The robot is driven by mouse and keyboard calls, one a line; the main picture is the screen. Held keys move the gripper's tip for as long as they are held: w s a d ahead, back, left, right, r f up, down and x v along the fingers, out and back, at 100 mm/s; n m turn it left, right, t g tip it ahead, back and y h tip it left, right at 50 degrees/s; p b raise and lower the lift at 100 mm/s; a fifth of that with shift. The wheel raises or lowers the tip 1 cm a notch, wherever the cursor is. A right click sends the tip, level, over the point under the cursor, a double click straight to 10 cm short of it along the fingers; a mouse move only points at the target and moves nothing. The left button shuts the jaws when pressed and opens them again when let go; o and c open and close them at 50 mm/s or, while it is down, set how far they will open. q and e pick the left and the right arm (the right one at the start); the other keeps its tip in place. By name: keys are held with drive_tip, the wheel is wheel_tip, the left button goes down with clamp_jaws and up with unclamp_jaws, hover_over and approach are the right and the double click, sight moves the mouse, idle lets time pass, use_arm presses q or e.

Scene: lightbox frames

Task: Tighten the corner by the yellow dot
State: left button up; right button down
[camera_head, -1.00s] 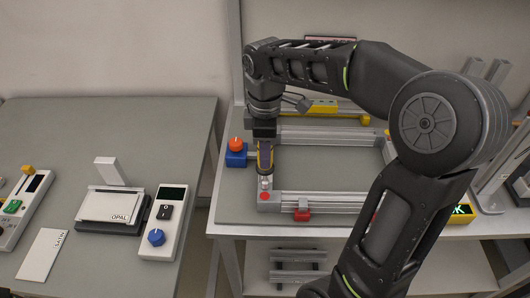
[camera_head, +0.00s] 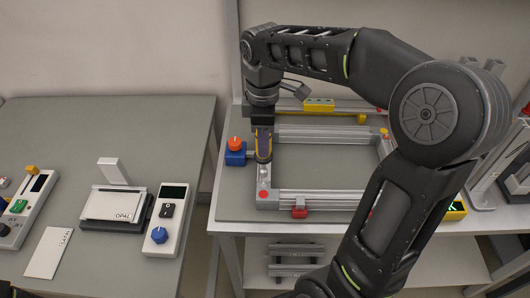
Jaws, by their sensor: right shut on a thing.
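An aluminium profile frame (camera_head: 325,198) lies flat on the right bench. A small yellow dot (camera_head: 384,131) shows at its back right corner, close beside my right arm. A red dot (camera_head: 264,194) marks its front left corner. The frame's back left corner is hidden behind the gripper.
A blue box with an orange knob (camera_head: 235,143) stands just left of the tool. A red clamp (camera_head: 300,211) sits on the front rail, and a yellow block (camera_head: 319,104) behind the frame. My arm partly hides a green-lit display (camera_head: 456,210). The frame's middle is clear.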

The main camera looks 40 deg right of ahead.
use_arm(q)
wheel_tip(320, 180, down, 3)
drive_tip(key=b, duration=0.3)
use_arm(e)
drive_tip(key=w+a+f+m, duration=0.3)
drive_tip(key=w+a+m, duration=0.2)
drive_tip(key=w+a, duration=0.1)
drive_tip(key=w+a+f+m, duration=0.3)
drive_tip(key=w+a+m, duration=0.2)
drive_tip(key=w, duration=0.3)
drive_tip(key=shift+w+a+f+m, duration=0.25)
drive_tip(key=shift+a+f+m, duration=0.1)
drive_tip(key=shift+a, duration=0.35)
